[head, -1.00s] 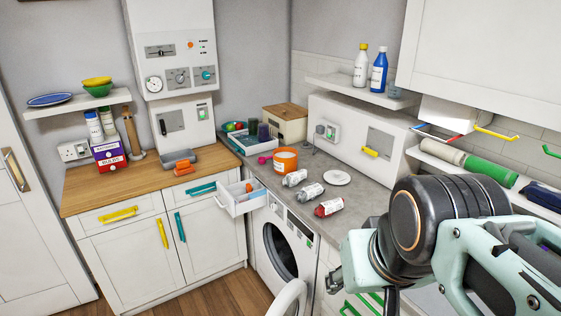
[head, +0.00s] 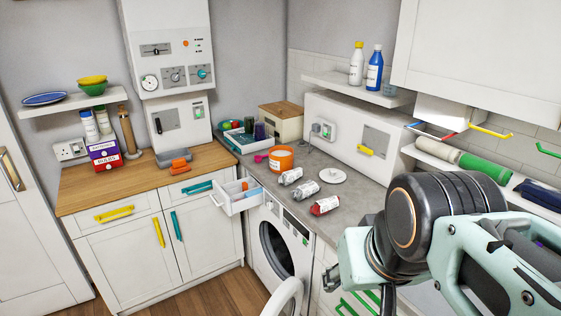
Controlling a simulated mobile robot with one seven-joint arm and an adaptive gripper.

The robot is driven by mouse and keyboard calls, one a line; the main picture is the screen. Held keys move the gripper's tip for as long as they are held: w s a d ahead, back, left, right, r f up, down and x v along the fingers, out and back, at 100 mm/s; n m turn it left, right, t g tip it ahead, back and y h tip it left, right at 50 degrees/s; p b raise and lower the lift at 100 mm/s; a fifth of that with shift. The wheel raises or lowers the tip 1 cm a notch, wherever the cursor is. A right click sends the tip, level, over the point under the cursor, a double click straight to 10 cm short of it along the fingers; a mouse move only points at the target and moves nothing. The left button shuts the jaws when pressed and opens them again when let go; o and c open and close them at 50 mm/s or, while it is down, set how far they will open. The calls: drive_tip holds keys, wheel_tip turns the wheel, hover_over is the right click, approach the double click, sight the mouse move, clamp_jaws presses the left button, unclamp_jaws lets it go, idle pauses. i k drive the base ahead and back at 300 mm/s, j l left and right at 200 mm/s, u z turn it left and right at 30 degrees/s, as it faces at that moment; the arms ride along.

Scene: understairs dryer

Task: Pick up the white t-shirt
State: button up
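I cannot pick out a white t-shirt in the head view. The front-loading machine (head: 303,253) under the grey counter has its round door (head: 287,299) swung open. Its drum opening (head: 272,246) is dark, and I cannot make out any cloth inside. My arm comes in from the lower right, in front of the counter and to the right of the machine. Its mint and black links hide part of the counter and the cupboard fronts. My gripper's fingers do not show, so what they hold is hidden.
Several small printed containers, one a red can (head: 325,205), lie on the grey counter (head: 286,208) near an orange tub (head: 281,158). A white drawer (head: 239,203) stands open at the corner. A wall shelf (head: 355,90) and rail hooks are above. Wooden floor (head: 222,297) is clear at lower left.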

sight(286, 178)
drive_tip(key=u, duration=0.15)
drive_tip(key=i+j+u, duration=0.1)
drive_tip(key=j+u, duration=0.25)
drive_tip(key=i+j+u, duration=0.15)
drive_tip(key=j+u, duration=0.15)
drive_tip(key=j, duration=0.15)
drive_tip(key=i+j+u, duration=0.2)
drive_tip(key=u, duration=0.15)
drive_tip(key=i+j+u, duration=0.2)
drive_tip(key=i+j, duration=0.15)
drive_tip(key=i+j+u, duration=0.25)
drive_tip(key=i, duration=0.25)
drive_tip(key=i+z, duration=0.2)
drive_tip(key=z, duration=0.15)
drive_tip(key=i+z, duration=0.35)
drive_tip(key=i+j+z, duration=0.1)
drive_tip(key=z, duration=0.3)
drive_tip(key=i+z, duration=0.15)
drive_tip(key=z, duration=0.3)
drive_tip(key=i+z, duration=0.15)
drive_tip(key=z, duration=0.3)
drive_tip(key=i+j+z, duration=0.1)
drive_tip(key=z, duration=0.4)
drive_tip(key=i+j+z, duration=0.1)
drive_tip(key=j+z, duration=0.15)
drive_tip(key=z, duration=0.2)
drive_tip(key=j+z, duration=0.15)
drive_tip(key=z, duration=0.3)
drive_tip(key=i, duration=0.05)
